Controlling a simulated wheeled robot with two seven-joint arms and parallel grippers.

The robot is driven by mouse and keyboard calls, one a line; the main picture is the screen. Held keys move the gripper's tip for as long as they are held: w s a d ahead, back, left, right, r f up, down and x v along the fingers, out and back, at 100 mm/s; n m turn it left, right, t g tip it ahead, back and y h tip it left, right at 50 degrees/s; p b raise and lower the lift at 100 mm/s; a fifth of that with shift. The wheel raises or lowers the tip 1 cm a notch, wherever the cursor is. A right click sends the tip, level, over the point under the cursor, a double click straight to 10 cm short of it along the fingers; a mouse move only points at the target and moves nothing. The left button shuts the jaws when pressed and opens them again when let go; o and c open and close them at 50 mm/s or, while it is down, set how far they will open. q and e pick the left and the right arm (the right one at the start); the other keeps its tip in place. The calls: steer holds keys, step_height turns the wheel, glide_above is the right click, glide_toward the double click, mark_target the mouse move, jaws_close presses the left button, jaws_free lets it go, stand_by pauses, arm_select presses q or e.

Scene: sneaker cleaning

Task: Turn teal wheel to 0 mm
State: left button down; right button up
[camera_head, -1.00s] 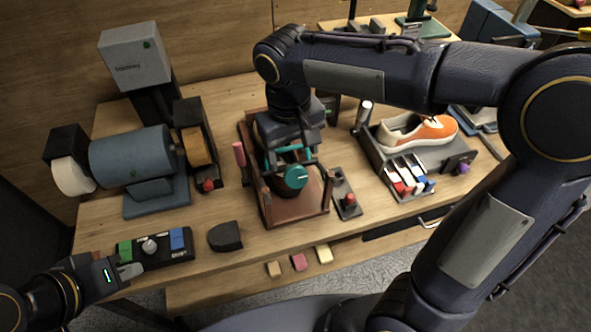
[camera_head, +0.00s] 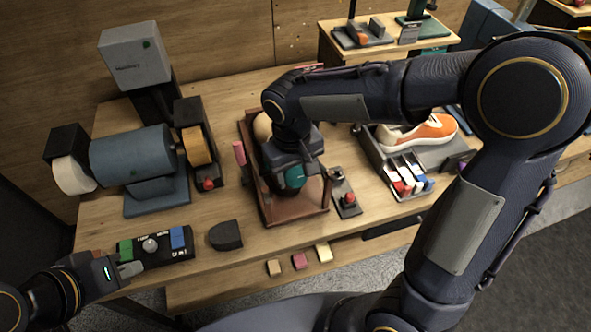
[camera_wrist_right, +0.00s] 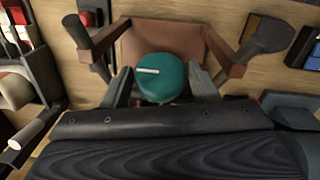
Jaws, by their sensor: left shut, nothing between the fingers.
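The teal wheel (camera_head: 296,176) sits in the brown wooden frame (camera_head: 312,211) at mid-table, partly covered by my right gripper. In the right wrist view the wheel (camera_wrist_right: 161,80) shows its round top with a short white mark pointing left, nearly level. My right gripper (camera_wrist_right: 161,90) has one finger on each side of the wheel. Gaps seem to show between fingers and wheel, so it looks open around it. In the head view its fingertips are mostly hidden. My left gripper (camera_head: 131,270) is shut and empty beside the control box (camera_head: 155,248) at the front left.
A red-button panel (camera_head: 346,198) stands just right of the frame. A tray (camera_head: 394,183) with an orange-and-white sneaker (camera_head: 424,131) lies further right. A blue motor unit (camera_head: 130,157) stands left. A dark block (camera_head: 225,236) lies in front. Bare tabletop shows between motor and frame.

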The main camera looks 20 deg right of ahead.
steer(key=c, duration=0.6)
steer(key=shift+o, duration=0.2)
steer(key=h, duration=0.1)
steer(key=n+h, duration=0.1)
steer(key=shift+a+n+h, duration=0.2)
steer(key=shift+n+h, duration=0.1)
steer(key=shift+s+a+f+n+t+h+b, duration=0.15)
steer(key=shift+n+t+h, duration=0.2)
steer(key=shift+n+h, duration=0.4)
steer(key=shift+w+a+n+t+h+b, duration=0.15)
steer(key=shift+n+t+h, duration=0.25)
steer(key=shift+h, duration=0.55)
steer(key=shift+s+d, duration=0.1)
steer(key=o, duration=0.9)
steer(key=shift+o, duration=0.3)
